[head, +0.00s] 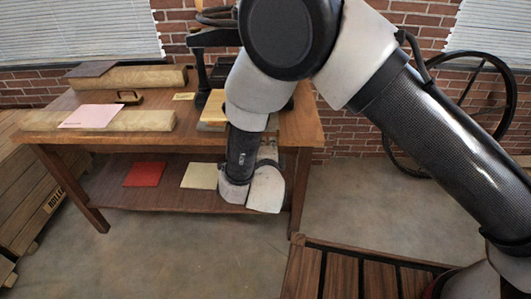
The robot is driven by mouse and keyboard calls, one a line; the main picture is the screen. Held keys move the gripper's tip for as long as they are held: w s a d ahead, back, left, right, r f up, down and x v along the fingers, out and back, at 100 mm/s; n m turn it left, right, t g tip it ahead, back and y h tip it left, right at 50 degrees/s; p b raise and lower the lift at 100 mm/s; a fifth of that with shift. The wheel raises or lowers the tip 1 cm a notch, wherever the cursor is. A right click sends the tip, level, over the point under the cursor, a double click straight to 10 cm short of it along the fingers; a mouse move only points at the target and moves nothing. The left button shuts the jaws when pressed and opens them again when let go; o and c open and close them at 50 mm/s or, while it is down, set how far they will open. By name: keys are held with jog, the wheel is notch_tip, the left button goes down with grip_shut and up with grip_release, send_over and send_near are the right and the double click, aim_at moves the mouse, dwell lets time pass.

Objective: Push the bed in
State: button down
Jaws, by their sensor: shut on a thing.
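The dark hand press (201,72) stands at the back right of the wooden table, mostly hidden behind my arm. Its bed, with a pale tan top (213,108), sticks out toward the table's front, left of my arm. My wrist hangs in front of the table's right end and bends back up toward the table edge. My gripper (268,150) shows only in part there, beside the wrist. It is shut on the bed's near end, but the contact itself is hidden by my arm.
Paper-topped stacks, a pink sheet (91,116) and a small brass-and-black tool (128,97) lie on the table's left. The lower shelf holds a red sheet (145,174) and a cream sheet (200,176). A slatted wooden top (340,272) stands front right. A large wheel (509,100) stands behind.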

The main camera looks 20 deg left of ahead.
jog(key=r+x, duration=0.1)
jog(key=x, duration=0.6)
jog(key=r+x, duration=0.2)
jog(key=x, duration=0.5)
jog(key=w+r+x, duration=0.1)
jog(key=x, duration=0.6)
jog(key=shift+w+a, duration=0.1)
jog(key=shift+w, duration=0.2)
jog(key=shift+w+a+r, duration=0.1)
jog(key=shift+w+r, duration=0.05)
jog(key=shift+w, duration=0.2)
jog(key=c, duration=1.5)
grip_release()
jog(key=shift+w, duration=0.1)
jog(key=shift+c, duration=0.2)
jog(key=v, duration=1)
jog(key=shift+s+r, duration=0.1)
jog(key=shift+s, duration=0.25)
jog(key=shift+s+r, duration=0.15)
jog(key=shift+s, duration=0.5)
jog(key=shift+d, duration=0.2)
